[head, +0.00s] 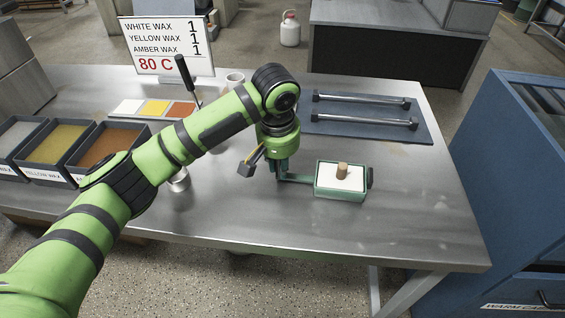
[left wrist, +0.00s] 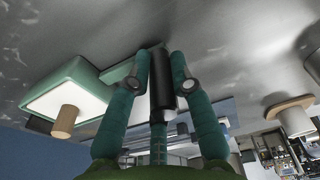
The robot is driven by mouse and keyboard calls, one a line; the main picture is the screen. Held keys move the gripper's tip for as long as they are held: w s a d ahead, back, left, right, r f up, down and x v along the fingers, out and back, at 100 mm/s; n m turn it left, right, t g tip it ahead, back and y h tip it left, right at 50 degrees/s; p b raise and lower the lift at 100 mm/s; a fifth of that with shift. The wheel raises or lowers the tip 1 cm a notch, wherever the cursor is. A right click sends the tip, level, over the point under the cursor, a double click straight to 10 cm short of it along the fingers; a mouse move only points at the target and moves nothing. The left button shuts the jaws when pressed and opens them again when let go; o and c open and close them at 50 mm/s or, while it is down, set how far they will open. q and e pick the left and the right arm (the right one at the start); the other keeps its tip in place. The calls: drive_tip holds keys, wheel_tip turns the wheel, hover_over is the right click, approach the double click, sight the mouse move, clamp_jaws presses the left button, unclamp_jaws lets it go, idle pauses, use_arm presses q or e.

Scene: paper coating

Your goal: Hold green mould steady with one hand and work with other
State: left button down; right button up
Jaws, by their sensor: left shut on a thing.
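The green mould (head: 318,192) is a shallow rectangular tray on the metal table, right of centre. A white layer (head: 352,182) fills it, and a short brown peg (head: 342,170) stands on that layer. A green arm (head: 298,179) runs from the mould's left side to my left gripper (head: 281,176). My left gripper is shut on this handle end. In the left wrist view the fingers (left wrist: 160,95) close around a dark upright cylinder, with the mould (left wrist: 45,88) to the left. My right gripper is not in view.
A blue-grey mat (head: 365,120) with two metal bars lies behind. Bins of wax (head: 55,145), colour swatches (head: 155,108) and a sign (head: 166,45) stand left. A small metal cup (head: 179,181) is partly behind my arm. The table front right is clear.

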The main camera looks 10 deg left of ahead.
use_arm(q)
drive_tip(key=shift+a+f, duration=0.1)
drive_tip(key=c, duration=1)
unclamp_jaws()
